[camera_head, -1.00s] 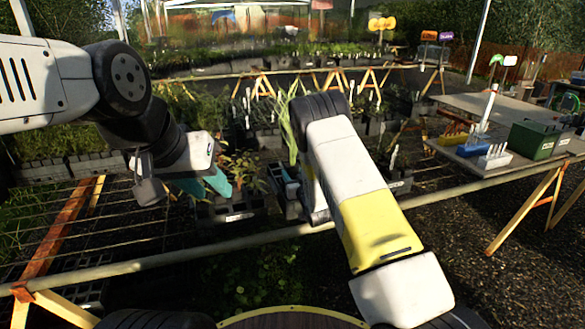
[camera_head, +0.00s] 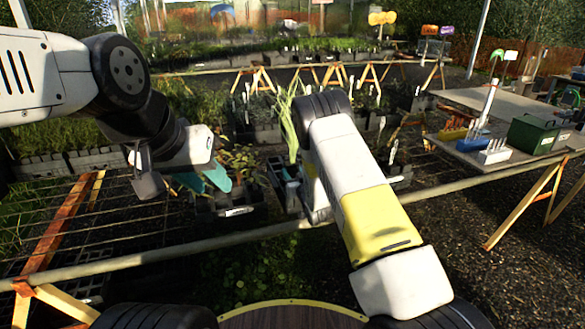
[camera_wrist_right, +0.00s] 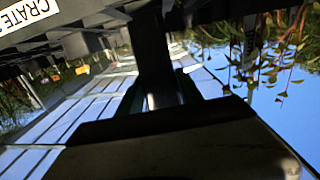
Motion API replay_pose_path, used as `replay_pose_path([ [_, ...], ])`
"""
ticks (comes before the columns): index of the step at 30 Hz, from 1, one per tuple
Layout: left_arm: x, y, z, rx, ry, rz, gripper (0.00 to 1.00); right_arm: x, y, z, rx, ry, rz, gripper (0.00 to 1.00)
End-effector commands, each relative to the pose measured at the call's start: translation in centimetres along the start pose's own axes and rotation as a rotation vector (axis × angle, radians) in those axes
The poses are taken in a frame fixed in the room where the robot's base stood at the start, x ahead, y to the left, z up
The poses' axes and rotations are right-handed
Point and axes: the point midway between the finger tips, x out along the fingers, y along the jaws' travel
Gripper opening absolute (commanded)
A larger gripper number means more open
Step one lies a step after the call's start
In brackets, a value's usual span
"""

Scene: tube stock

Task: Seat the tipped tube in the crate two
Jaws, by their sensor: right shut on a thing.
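A dark tube with long pale green leaves (camera_head: 289,125) stands roughly upright in the middle of the head view, beside a labelled crate (camera_head: 238,211). My right gripper is hidden behind its own arm in the head view. In the right wrist view my right gripper (camera_wrist_right: 158,98) is shut on a dark tube (camera_wrist_right: 153,45). A label reading "CRATE" with its number cut off (camera_wrist_right: 28,12) shows at the top left there. My left gripper (camera_head: 204,182) has its teal fingers apart and empty, at the left of the labelled crate. I cannot read which crate is two.
A wire-topped bench with a front rail (camera_head: 130,262) carries the crates. Other planted crates (camera_head: 95,160) stand behind. A side table at the right holds a green box (camera_head: 535,136), a white rack (camera_head: 495,153) and a blue tray (camera_head: 470,145).

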Motion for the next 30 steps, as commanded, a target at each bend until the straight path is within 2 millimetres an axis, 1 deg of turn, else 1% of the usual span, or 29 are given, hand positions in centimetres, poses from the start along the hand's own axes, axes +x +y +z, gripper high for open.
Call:
replay_pose_path([
  [5,0.0,0.0,0.0,0.0,0.0,0.0,0.36,0.0,0.0,0.1,0.0,0.001,0.0,0.0],
  [30,0.0,0.0,0.0,0.0,0.0,0.0,0.36,0.2,0.0,3.5,0.0,0.001,0.0,0.0],
])
